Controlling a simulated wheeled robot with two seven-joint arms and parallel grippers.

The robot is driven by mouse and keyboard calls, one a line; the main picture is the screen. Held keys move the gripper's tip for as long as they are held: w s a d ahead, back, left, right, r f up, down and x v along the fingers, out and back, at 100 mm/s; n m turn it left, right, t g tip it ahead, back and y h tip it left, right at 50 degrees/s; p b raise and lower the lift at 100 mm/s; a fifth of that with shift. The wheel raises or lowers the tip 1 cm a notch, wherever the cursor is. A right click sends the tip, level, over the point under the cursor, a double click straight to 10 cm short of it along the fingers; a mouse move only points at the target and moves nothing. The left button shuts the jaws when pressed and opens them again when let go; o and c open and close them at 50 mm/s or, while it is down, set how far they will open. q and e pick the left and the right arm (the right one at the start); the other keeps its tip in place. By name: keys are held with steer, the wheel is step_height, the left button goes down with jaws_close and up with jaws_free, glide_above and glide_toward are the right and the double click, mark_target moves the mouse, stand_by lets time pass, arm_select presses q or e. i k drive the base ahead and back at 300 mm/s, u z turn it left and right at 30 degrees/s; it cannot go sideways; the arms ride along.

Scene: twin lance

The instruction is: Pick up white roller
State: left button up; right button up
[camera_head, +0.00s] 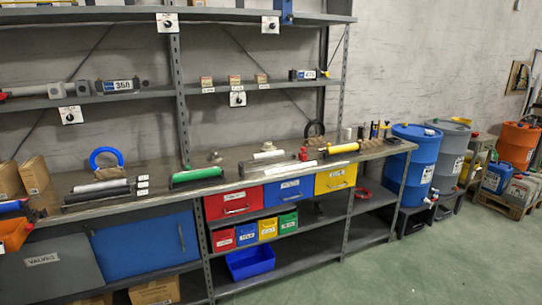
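A white roller (99,186) lies on a dark holder on the workbench at the left, between the cardboard boxes and the green roller (197,174). Another whitish cylindrical piece (268,155) lies on the bench right of centre, and a long pale piece (290,168) lies in front of it; at this size I cannot tell exactly what they are. A yellow roller (341,149) lies farther right. Neither of my grippers shows in the head view, and nothing is seen touching the rollers.
The workbench (150,180) has red, blue and yellow drawers (334,180) below it. A blue ring (105,157) stands behind the white roller. Cardboard boxes (34,174) stand at the left. A shelf (140,95) hangs above. Open green floor (440,250) lies at the right front.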

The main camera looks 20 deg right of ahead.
mark_target(279, 152)
steer(key=i, duration=1.85)
steer(key=z, duration=2.2)
steer(key=i, duration=2.05)
steer(key=u, duration=2.85)
